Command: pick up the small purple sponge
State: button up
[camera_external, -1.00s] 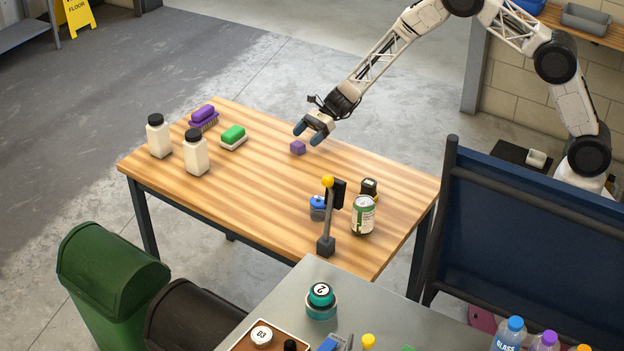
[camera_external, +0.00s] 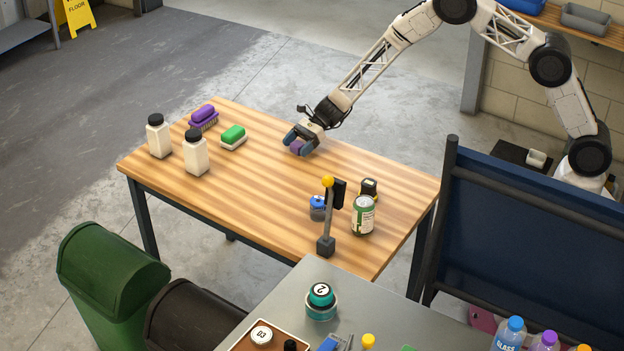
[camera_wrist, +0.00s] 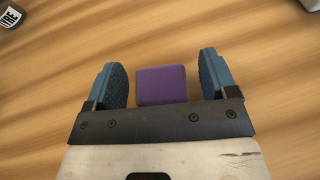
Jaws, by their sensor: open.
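The small purple sponge (camera_external: 297,147) is a plain block lying on the wooden table (camera_external: 262,200). My gripper (camera_external: 300,144) is low over the table with its blue fingers on either side of the sponge. In the wrist view the sponge (camera_wrist: 161,85) sits between the two open fingers of my gripper (camera_wrist: 161,82). A gap shows on each side, narrower on the left finger's side.
A purple brush (camera_external: 204,117), a green-topped sponge or brush (camera_external: 233,137) and two white bottles (camera_external: 195,153) stand to the left. A can (camera_external: 363,215), a blue-topped jar (camera_external: 318,208) and a yellow-knobbed post (camera_external: 327,220) are toward the front right. The table around the sponge is clear.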

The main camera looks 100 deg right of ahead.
aim_at(300, 144)
jog(key=shift+c, duration=0.3)
jog(key=c, duration=0.9)
jog(key=shift+r, duration=0.1)
jog(key=shift+c, duration=0.2)
jog(key=shift+r, duration=1.1)
jog(key=shift+s+a+r, duration=0.15)
jog(key=shift+s+r, duration=0.25)
jog(key=shift+r, duration=0.25)
jog(key=s+a, duration=0.2)
jog(key=s, duration=0.2)
jog(key=s+a+r, duration=0.1)
jog(key=s+a, duration=0.1)
jog(key=s, duration=0.3)
jog(key=s+a, duration=0.2)
jog(key=s, duration=0.3)
jog(key=shift+r, duration=0.2)
